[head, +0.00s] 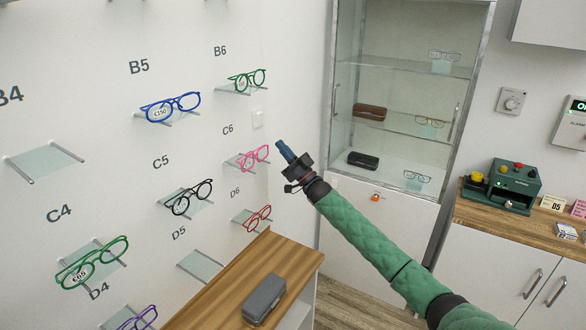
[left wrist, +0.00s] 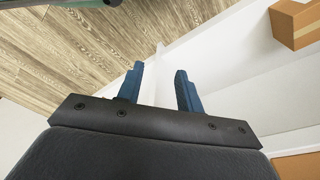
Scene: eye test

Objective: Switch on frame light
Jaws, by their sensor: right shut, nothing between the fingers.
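A small white wall switch (head: 258,119) sits on the left wall below the label B6, beside the green glasses. I cannot tell its on or off position. My right gripper (head: 281,146) is shut and empty, its blue fingertips pointing up and left towards the switch. In the picture the tips are a little below and right of it, apart from it. My left gripper (left wrist: 160,88) shows only in the left wrist view. Its two blue fingers are apart with nothing between them.
Glasses such as the pink pair (head: 253,158) rest on small wall shelves. A glass cabinet (head: 405,67) stands behind my right arm. A wooden counter (head: 215,290) holds a grey case (head: 264,299). A cardboard box (left wrist: 295,22) shows in the left wrist view.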

